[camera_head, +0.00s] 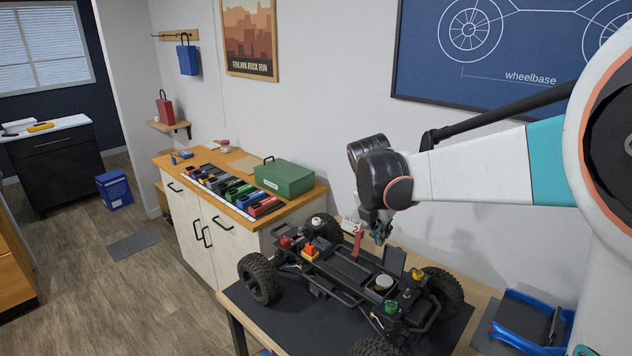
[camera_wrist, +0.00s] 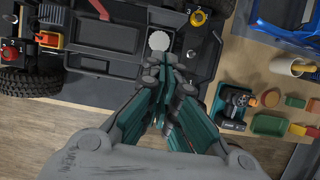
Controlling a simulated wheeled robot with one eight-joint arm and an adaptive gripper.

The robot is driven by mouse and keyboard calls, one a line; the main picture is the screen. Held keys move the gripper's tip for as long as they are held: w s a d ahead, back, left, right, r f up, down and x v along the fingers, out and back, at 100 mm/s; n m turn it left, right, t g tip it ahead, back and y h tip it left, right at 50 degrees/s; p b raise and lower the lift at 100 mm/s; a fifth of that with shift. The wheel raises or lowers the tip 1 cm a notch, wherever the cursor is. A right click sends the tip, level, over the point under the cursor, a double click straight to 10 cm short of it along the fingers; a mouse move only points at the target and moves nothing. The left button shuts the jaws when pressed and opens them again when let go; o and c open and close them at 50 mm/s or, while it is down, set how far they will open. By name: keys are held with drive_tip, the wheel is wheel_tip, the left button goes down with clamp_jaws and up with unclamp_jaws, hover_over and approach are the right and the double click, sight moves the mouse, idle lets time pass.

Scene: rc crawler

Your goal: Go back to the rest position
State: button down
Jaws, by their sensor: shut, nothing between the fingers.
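My gripper (camera_head: 380,232) hangs above the black RC crawler chassis (camera_head: 345,268) in the head view, near its far side. In the wrist view my gripper (camera_wrist: 165,65) has its teal fingers drawn together, with nothing between them. The chassis (camera_wrist: 100,50) lies below the fingers in that view, and a round white part (camera_wrist: 159,40) on it shows just beyond the fingertips. The crawler stands on a dark mat (camera_head: 250,315) on the wooden table (camera_head: 475,300).
A side cabinet (camera_head: 225,230) holds a green box (camera_head: 285,178) and a row of coloured packs (camera_head: 225,187). In the wrist view a small teal-and-black tool (camera_wrist: 234,106) and several coloured blocks lie on the table.

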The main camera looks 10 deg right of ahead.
drive_tip(key=s+a+f+m+t+y+b, duration=0.1)
drive_tip(key=s+a+m+t+b, duration=0.1)
drive_tip(key=s+m, duration=1)
drive_tip(key=s+a+f+m+t+y+b, duration=0.1)
drive_tip(key=s+a+m, duration=0.4)
drive_tip(key=s+m, duration=0.8)
drive_tip(key=shift+s+a+f+t+y+b, duration=0.15)
drive_tip(key=shift+a+f+t+y+b, duration=0.2)
drive_tip(key=shift+t+y+b, duration=0.4)
drive_tip(key=shift+d+f, duration=0.1)
